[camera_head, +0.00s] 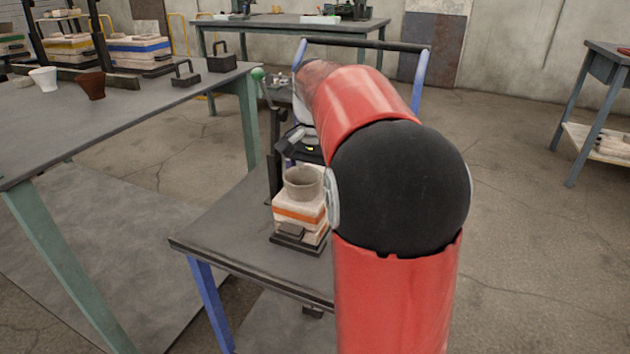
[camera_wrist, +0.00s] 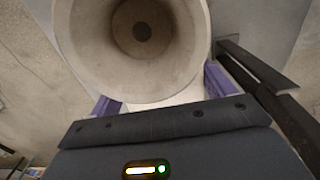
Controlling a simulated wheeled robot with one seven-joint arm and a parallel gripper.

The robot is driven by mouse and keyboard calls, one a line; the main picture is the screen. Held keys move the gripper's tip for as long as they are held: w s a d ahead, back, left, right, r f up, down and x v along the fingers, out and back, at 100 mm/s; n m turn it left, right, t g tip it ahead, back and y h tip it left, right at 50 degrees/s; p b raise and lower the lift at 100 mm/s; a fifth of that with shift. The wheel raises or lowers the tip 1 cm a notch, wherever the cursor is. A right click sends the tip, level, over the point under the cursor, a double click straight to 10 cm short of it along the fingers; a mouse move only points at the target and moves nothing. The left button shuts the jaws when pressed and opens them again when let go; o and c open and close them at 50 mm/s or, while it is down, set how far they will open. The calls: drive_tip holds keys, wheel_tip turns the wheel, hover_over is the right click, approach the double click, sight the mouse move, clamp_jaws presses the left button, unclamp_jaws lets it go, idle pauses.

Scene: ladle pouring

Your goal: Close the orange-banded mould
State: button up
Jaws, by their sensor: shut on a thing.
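The orange-banded mould (camera_head: 298,213) is a pale block with an orange stripe, standing on a dark base on the small cart. A beige-grey round cup (camera_head: 303,184) shows at the mould's top; I cannot tell whether it rests on it or hangs just above. In the wrist view the cup (camera_wrist: 88,62) fills the upper middle, seen down into its hollow with a dark round bottom. My gripper (camera_wrist: 162,92) has its purple fingers on either side of the cup and is shut on it. My arm hides part of the mould's right side in the head view.
The cart top (camera_head: 225,240) is clear left of the mould.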

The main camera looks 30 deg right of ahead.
drive_tip(key=shift+f, duration=0.1)
idle(0.3)
drive_tip(key=o, duration=1.6)
drive_tip(key=shift+c, duration=0.2)
drive_tip(key=shift+o, duration=0.6)
drive_tip(key=shift+f, duration=0.1)
